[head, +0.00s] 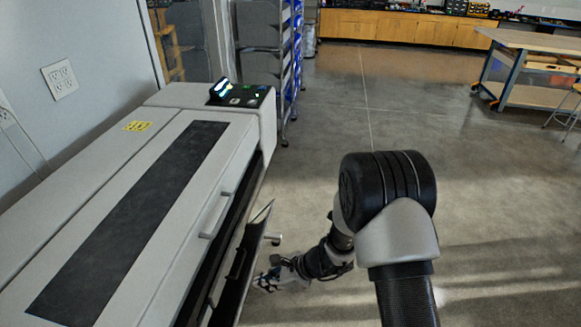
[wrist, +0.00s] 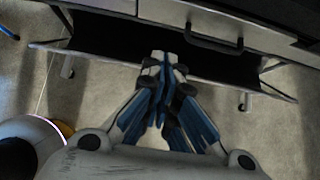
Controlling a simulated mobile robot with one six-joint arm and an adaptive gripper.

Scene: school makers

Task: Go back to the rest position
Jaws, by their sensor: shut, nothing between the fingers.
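My gripper (wrist: 163,88) shows in the wrist view with its fingers together and nothing between them. In the head view my gripper (head: 266,282) is low, beside the front of a large grey machine (head: 190,185) and its dark lower tray. My arm reaches down and forward from the right of the picture, bent at the elbow. The fingertips overlap the dark tray (wrist: 110,45) in the wrist view; I cannot tell whether they touch it.
The machine's handle (head: 215,215) sticks out on its front, near my arm. A blue-binned rack (head: 290,60) stands behind the machine. A workbench (head: 535,60) is at the far right, and wooden cabinets (head: 400,28) line the back. The grey floor (head: 480,170) to the right is clear.

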